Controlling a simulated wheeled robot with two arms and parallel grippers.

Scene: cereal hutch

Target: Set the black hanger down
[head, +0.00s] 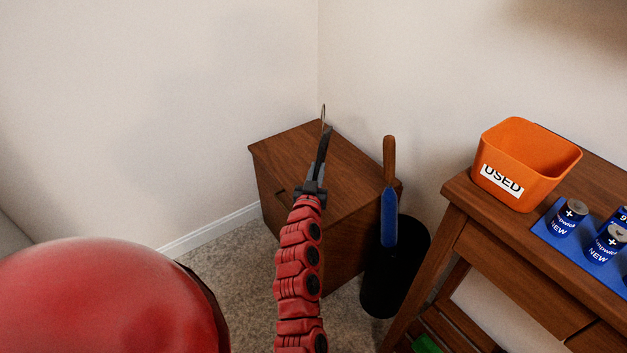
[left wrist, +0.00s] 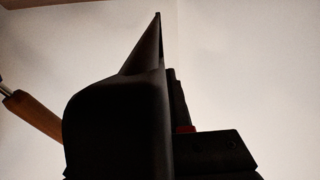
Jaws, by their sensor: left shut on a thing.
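The black hanger (head: 322,151) shows nearly edge-on in the head view, as a thin dark strip with a thin metal hook at its top. My left gripper (head: 315,186) is shut on its lower end and holds it upright in front of the wooden cabinet. Whether the hanger touches the cabinet top, I cannot tell. In the left wrist view, dark shapes fill the middle, and I cannot separate hanger from fingers there. My right gripper is in neither view.
The wooden cabinet (head: 300,150) stands in the corner, its top otherwise bare. A black bin (head: 383,290) beside it holds a blue thing with a wooden handle (head: 389,160). At right, a wooden table (head: 490,235) bears an orange USED bin (head: 530,160) and several blue batteries (head: 567,220).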

